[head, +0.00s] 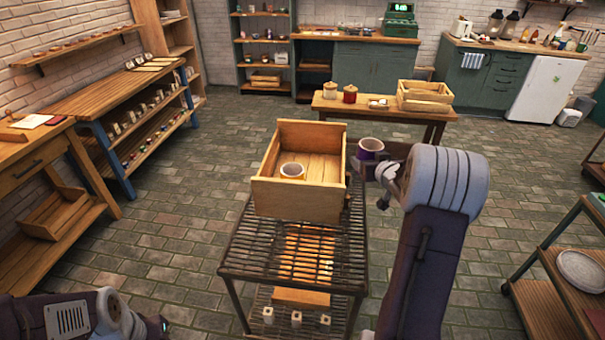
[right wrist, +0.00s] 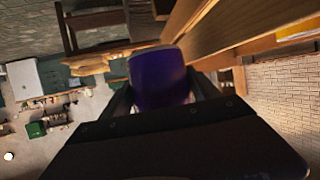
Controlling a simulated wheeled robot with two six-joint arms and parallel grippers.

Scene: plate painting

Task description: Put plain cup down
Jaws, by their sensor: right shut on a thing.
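My right gripper (head: 376,166) is shut on a purple cup with a pale rim (head: 371,147). It holds the cup just outside the right wall of a wooden crate (head: 280,198). In the right wrist view the purple cup (right wrist: 160,78) sits between the fingers, close to a wooden edge (right wrist: 215,35). A white cup (head: 292,170) stands inside the crate. The crate rests on a metal rack (head: 255,250). I cannot tell whether the held cup touches the crate. My left arm shows at the lower left, but its fingertips are out of view.
Behind the crate is a low wooden table (head: 435,113) with two jars and another crate (head: 425,95). A shelf cart with a plate (head: 580,266) stands at the right. Workbenches line the left wall. The crate's floor has bare room beside the white cup.

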